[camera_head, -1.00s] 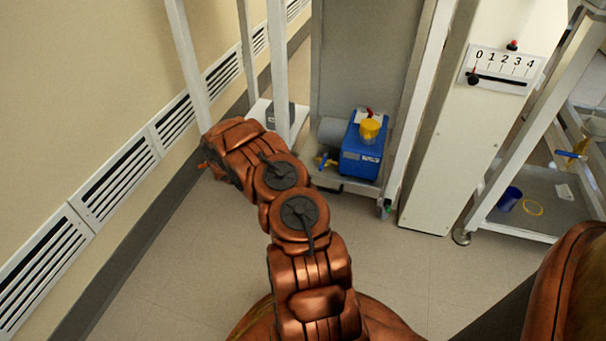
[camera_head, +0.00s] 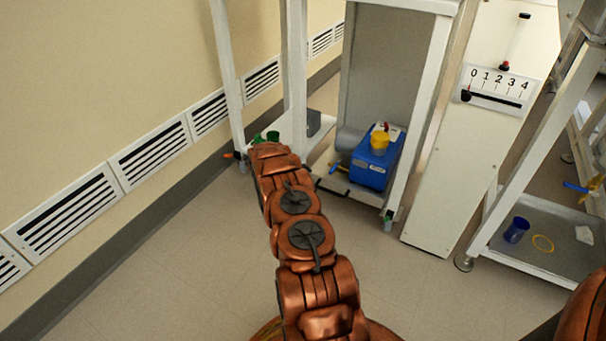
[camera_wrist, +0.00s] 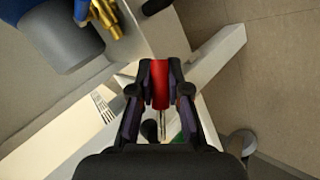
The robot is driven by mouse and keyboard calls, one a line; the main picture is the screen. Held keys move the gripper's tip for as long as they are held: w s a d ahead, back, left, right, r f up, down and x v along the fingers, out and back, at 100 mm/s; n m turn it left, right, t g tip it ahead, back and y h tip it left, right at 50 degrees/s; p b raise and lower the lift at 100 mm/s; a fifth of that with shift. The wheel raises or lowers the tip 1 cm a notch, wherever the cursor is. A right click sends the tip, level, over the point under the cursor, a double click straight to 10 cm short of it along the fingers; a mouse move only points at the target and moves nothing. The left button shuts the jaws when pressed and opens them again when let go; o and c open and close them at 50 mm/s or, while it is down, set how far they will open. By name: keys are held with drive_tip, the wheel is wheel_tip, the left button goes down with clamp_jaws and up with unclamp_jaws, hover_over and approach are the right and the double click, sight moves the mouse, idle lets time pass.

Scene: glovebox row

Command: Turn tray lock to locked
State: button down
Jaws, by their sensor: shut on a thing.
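My gripper (camera_wrist: 160,88) is shut on a red handle (camera_wrist: 160,76) in the wrist view. A thin metal rod shows below the handle, between the fingers. I cannot tell for certain whether this handle belongs to the tray lock, and no lock marking is readable. In the head view my own arm hides the gripper and the handle. The arm reaches toward the low shelf (camera_head: 322,126) of the white frame at the back.
A white panel with a 0–4 scale (camera_head: 497,89) stands further right. White frame posts (camera_head: 296,75) rise beside my arm. The floor (camera_head: 170,270) at left is clear.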

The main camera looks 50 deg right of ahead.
drive_tip(key=shift+d, duration=0.1)
idle(0.4)
drive_tip(key=c, duration=1.1)
unclamp_jaws()
drive_tip(key=v, duration=1.2)
drive_tip(key=shift+s, duration=0.1)
